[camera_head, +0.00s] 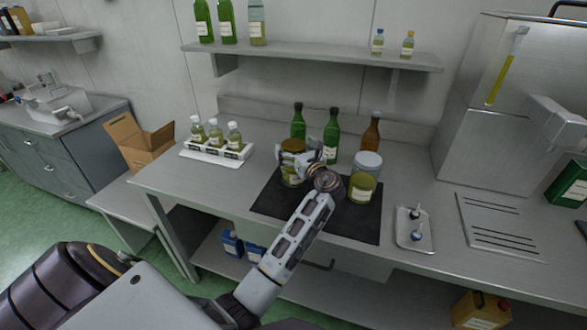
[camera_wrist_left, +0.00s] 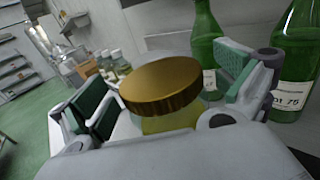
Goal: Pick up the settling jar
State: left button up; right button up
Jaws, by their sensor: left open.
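A jar with a gold lid (camera_head: 293,145) and yellow-green contents stands on the dark mat (camera_head: 274,200), partly hidden by my left gripper (camera_head: 302,163). In the left wrist view the gold lid (camera_wrist_left: 160,86) sits between the two green-padded fingers of my left gripper (camera_wrist_left: 165,92). The fingers are open, one on each side, and a gap shows at the left finger. A second jar with a grey-white lid (camera_head: 363,180) stands on the mat just right of the gripper. I cannot tell which jar is the settling jar. My right gripper is not in view.
Green bottles (camera_head: 331,135) and a brown bottle (camera_head: 371,131) stand close behind the jars. A white rack (camera_head: 217,149) with several small bottles is at left. A small tray (camera_head: 416,232) is at right. A shelf (camera_head: 310,57) hangs above. The left front worktop is clear.

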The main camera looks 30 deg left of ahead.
pick_arm(q)
jog(key=shift+w+a, duration=0.25)
jog(key=shift+a, duration=0.15)
jog(key=c, duration=1.9)
jog(key=shift+r, duration=0.15)
jog(key=shift+c, duration=0.6)
jog(key=shift+r, duration=0.15)
notch_tip(320, 180, up, 8)
jog(key=shift+r+p, duration=0.1)
jog(key=shift+p, duration=0.25)
jog(key=shift+r, duration=0.75)
grip_shut()
jog(key=shift+c, duration=0.9)
grip_release()
